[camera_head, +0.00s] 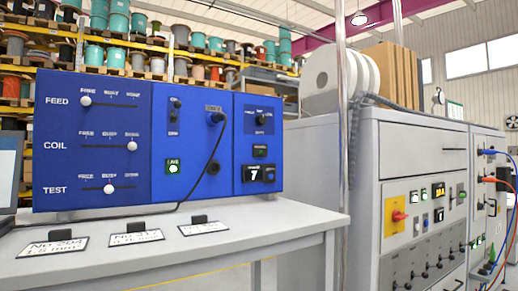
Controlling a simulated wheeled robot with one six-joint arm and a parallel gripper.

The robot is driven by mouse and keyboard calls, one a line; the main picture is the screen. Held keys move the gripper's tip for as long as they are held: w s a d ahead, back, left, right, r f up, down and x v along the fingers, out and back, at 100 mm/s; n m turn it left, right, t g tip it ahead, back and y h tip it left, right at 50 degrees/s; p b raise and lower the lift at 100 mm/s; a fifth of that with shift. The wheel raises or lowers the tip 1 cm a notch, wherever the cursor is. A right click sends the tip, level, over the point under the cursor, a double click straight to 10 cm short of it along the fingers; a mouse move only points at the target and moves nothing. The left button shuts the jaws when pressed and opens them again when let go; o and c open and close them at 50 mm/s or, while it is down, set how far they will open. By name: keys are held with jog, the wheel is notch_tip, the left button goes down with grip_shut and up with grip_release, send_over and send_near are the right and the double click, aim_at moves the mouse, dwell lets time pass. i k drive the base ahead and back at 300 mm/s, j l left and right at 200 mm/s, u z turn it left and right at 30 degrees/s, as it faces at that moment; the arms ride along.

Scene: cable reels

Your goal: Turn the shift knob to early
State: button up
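A blue control panel (158,140) stands on a grey bench. A small black knob (262,120) sits at the upper right of the panel, with small white labels around it that are too small to read surely. I cannot tell which label it points to, nor read the word shift on it. My gripper is not in view.
Sliders marked FEED (86,101), COIL (132,146) and TEST (109,189) fill the panel's left. A black cable (206,165) hangs from a plug beside the knob. Label cards (128,239) lie in front. A grey machine (420,170) stands right, behind a metal post (343,120).

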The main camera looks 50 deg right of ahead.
aim_at(260, 119)
jog(key=z, duration=1.05)
